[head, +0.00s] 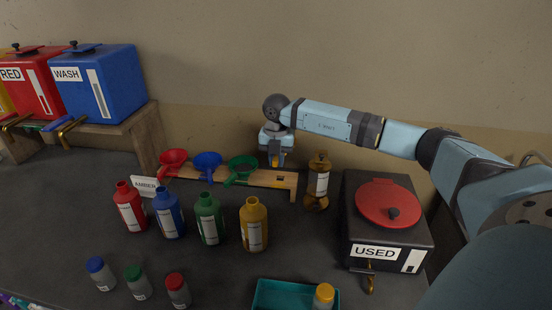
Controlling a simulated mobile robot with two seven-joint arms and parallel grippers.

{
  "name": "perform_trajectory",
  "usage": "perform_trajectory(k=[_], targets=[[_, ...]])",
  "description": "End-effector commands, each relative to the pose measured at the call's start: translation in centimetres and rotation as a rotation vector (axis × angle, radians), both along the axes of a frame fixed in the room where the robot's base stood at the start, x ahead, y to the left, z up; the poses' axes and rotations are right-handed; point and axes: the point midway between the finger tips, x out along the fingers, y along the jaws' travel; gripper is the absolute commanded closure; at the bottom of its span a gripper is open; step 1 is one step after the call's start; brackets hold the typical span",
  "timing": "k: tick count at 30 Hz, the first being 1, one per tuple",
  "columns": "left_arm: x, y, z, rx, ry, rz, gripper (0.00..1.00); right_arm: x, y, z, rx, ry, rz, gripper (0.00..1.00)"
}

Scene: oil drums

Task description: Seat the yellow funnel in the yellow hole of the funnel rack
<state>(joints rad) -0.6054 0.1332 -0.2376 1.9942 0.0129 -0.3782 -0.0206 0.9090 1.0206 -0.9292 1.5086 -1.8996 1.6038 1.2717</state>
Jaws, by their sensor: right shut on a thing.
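The wooden funnel rack (291,184) stands at the back of the bench. Red (173,157), blue (208,161) and green (241,166) funnels sit along it from the left. My right gripper (276,158) points down over the rack's right end, right of the green funnel. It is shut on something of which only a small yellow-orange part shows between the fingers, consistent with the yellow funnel. The fingers hide most of it. A dark patch with yellow shows on the rack just below; I cannot tell whether the held thing touches it. My left gripper is not in view.
Red, blue, green and yellow (254,228) bottles stand in front. A black USED box (392,235) is at right, a teal tray (270,296) at front. Capped bottles stand front left.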

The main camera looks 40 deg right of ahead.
Motion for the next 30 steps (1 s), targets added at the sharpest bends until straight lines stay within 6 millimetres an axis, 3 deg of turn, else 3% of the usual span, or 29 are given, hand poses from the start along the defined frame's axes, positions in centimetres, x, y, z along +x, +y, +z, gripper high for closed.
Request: perform_trajectory(k=[3,11,24,30], targets=[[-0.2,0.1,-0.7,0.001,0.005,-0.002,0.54,-0.1,0.0,-1.7,-0.001,0.000,0.001,1.00],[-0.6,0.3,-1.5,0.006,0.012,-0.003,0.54,-0.1,0.0,-2.9,-0.001,-0.002,0.001,1.00],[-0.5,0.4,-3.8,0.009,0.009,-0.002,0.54,-0.1,0.0,-6.4,-0.002,-0.001,0.001,1.00],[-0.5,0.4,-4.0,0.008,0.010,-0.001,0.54,-0.1,0.0,-6.8,-0.002,-0.001,0.001,1.00]])
